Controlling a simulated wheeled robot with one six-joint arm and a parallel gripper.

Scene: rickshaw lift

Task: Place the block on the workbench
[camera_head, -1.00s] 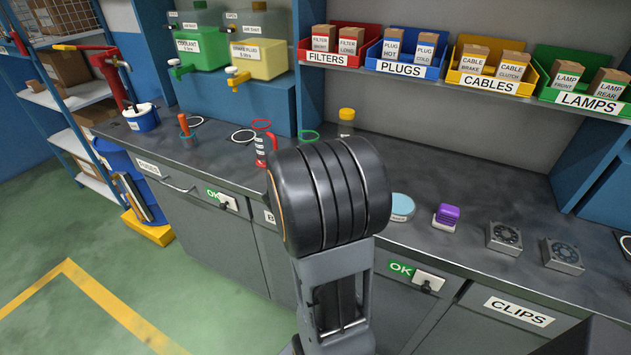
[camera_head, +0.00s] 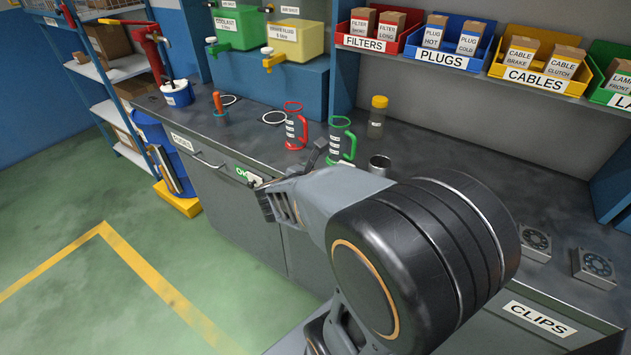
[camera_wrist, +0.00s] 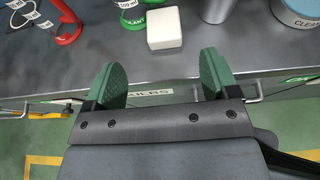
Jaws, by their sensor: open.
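A white block (camera_wrist: 165,28) lies on the workbench (camera_wrist: 108,58) near its front edge in the wrist view. It stands between a green-ringed holder and a metal cylinder. My gripper (camera_wrist: 163,82) is open, its two green-padded fingers apart with nothing between them. The block is ahead of the fingertips, apart from them, roughly in line with the gap. In the head view my gripper (camera_head: 290,178) is at the front edge of the workbench (camera_head: 255,142). I cannot make out the block there; my arm covers part of the worktop.
A red holder (camera_head: 296,128), a green holder (camera_head: 343,140), a metal cylinder (camera_head: 379,166) and a yellow-capped bottle (camera_head: 376,120) stand on the worktop. Two fan units (camera_head: 594,264) lie at right. Labelled bins (camera_head: 447,55) hang behind. The green floor at left is clear.

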